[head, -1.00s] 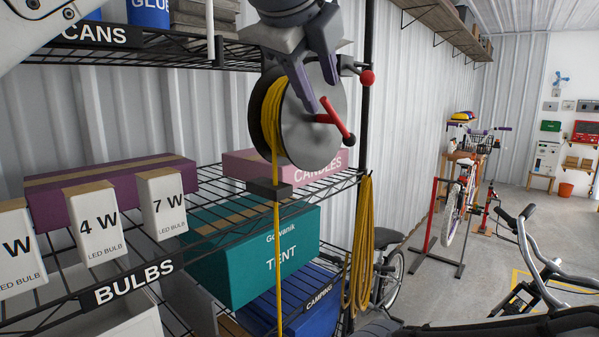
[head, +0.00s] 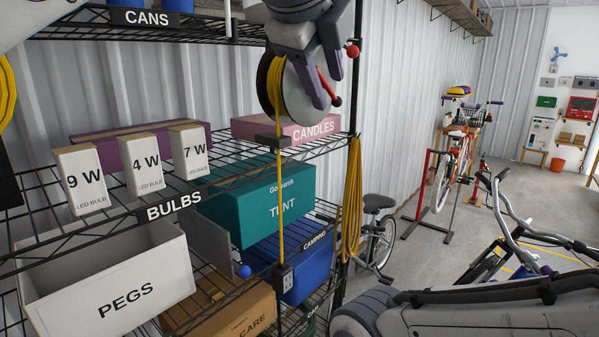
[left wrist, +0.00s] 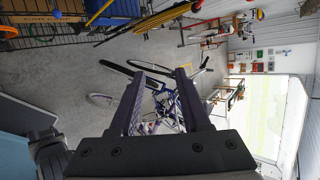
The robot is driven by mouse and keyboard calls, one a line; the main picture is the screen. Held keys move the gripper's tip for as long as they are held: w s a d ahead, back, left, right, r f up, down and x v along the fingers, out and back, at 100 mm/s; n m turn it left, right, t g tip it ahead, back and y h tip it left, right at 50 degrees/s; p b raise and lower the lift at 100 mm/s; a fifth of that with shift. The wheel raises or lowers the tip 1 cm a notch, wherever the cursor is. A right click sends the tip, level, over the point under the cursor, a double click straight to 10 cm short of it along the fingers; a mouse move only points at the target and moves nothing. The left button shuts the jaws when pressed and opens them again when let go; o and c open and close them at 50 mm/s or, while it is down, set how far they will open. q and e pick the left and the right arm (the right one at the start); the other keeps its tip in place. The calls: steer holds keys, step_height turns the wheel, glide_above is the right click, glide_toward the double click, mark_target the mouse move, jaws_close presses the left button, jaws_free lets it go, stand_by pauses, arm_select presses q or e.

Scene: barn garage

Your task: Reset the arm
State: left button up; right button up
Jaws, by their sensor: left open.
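My left gripper (head: 328,88) is at the top centre of the head view, pointing down. Its two purple-grey fingers are apart and hold nothing visible. In the left wrist view its fingers (left wrist: 166,72) are spread, with only the floor and bicycles showing beyond them. In the head view the gripper overlaps a grey cord reel (head: 295,104) with a red crank handle (head: 329,88); whether they touch cannot be told. My right gripper is not in view.
A black wire shelf (head: 225,178) carries LED bulb boxes (head: 146,163), a PEGS bin (head: 130,297), a TENT box (head: 262,208) and a CANDLES box (head: 285,130). A yellow cord (head: 352,200) hangs at its right end. Bicycles (head: 520,225) stand at right; open floor lies between.

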arm_select(q)
steer(key=s+a+f+n+g, duration=0.1)
steer(key=s+f+n+g, duration=0.2)
steer(key=f, duration=0.8)
steer(key=s+a+f+n+g+y, duration=0.15)
steer(key=s+f+n, duration=0.3)
steer(key=f, duration=0.55)
steer(key=s+f+n+g, duration=0.3)
steer(key=f+n, duration=0.1)
steer(key=f, duration=0.7)
steer(key=s+a+f+n+g, duration=0.2)
steer(key=s+a+f+n, duration=0.4)
steer(key=s+f, duration=0.3)
step_height(320, 180, down, 2)
steer(key=shift+s+n+y, duration=0.15)
steer(key=shift+n+y, duration=0.3)
steer(key=shift+d, duration=0.1)
